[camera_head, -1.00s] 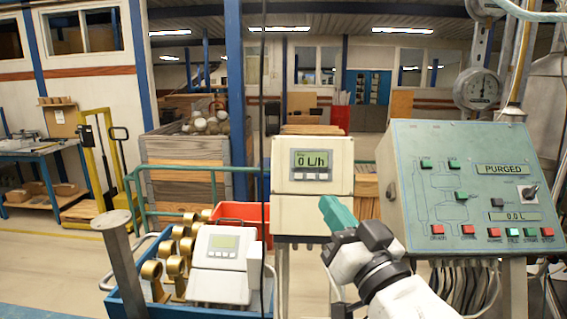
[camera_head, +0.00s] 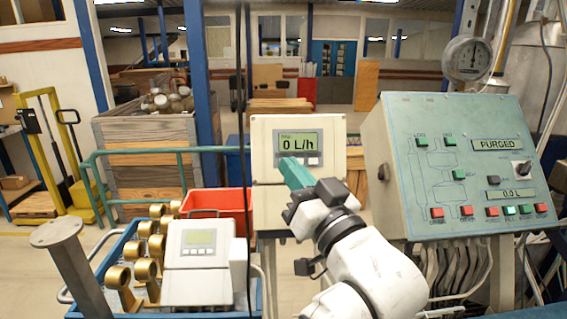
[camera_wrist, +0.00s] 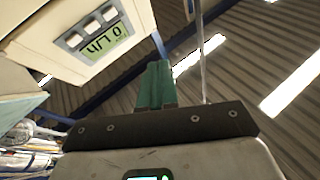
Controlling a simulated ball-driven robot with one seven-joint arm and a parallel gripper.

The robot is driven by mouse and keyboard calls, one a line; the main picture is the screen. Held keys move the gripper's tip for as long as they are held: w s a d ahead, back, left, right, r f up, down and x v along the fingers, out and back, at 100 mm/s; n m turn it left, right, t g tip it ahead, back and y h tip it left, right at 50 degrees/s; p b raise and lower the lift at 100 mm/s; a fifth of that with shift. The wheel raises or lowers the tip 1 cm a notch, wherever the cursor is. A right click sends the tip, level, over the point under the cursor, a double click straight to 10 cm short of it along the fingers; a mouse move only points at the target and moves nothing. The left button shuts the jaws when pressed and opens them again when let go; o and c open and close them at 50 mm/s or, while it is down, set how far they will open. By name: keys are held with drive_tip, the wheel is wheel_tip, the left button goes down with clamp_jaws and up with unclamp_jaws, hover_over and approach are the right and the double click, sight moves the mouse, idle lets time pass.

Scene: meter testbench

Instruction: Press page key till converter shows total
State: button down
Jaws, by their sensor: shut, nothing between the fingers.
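The converter (camera_head: 265,195) is a cream box on a post in the middle of the head view. Its display (camera_head: 299,143) reads "0 L/h", with a row of small grey keys (camera_head: 313,161) beneath it. My gripper (camera_head: 290,166), with teal fingers, is shut and empty. In the head view its tip overlaps the converter's front just below the left end of the display. In the wrist view the fingers (camera_wrist: 156,72) appear apart from the keys. I cannot tell which key is the page key.
A green sloped panel (camera_head: 400,150) with buttons and a "PURGED" display stands close on the right. A second, smaller converter (camera_head: 199,289) and brass fittings (camera_head: 146,268) sit in a blue cart at lower left. A red bin (camera_head: 232,201) is behind them.

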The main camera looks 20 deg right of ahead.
drive_tip(key=w+d+f+b, duration=0.2)
drive_tip(key=w, duration=0.5)
drive_tip(key=shift+d+f+b, duration=0.2)
drive_tip(key=shift+f+b, duration=0.1)
drive_tip(key=shift+b, duration=0.1)
drive_tip(key=shift+w, duration=0.2)
idle(1.6)
drive_tip(key=shift+w+d+f, duration=0.1)
drive_tip(key=shift+w+f, duration=0.05)
drive_tip(key=shift+w, duration=0.1)
drive_tip(key=shift+w+d+f+b, duration=0.1)
drive_tip(key=shift+w+d+b, duration=0.05)
drive_tip(key=shift+w+b, duration=0.15)
idle(0.7)
idle(0.4)
drive_tip(key=shift+s+a+r+p, duration=0.15)
drive_tip(key=shift+s+p, duration=0.05)
drive_tip(key=shift+s, duration=0.15)
drive_tip(key=shift+s+a+r+p, duration=0.1)
drive_tip(key=shift+s+p, duration=0.1)
drive_tip(key=shift+s, duration=0.15)
drive_tip(key=shift+s+a+r+p, duration=0.25)
drive_tip(key=shift+s+p, duration=0.1)
drive_tip(key=shift+s, duration=0.4)
drive_tip(key=shift+s+a+r+p, duration=0.25)
drive_tip(key=shift+s+r+p, duration=0.1)
drive_tip(key=shift+s, duration=0.4)
drive_tip(key=shift+s+a+r+p, duration=0.25)
drive_tip(key=shift+s+p, duration=0.1)
drive_tip(key=shift+s, duration=0.4)
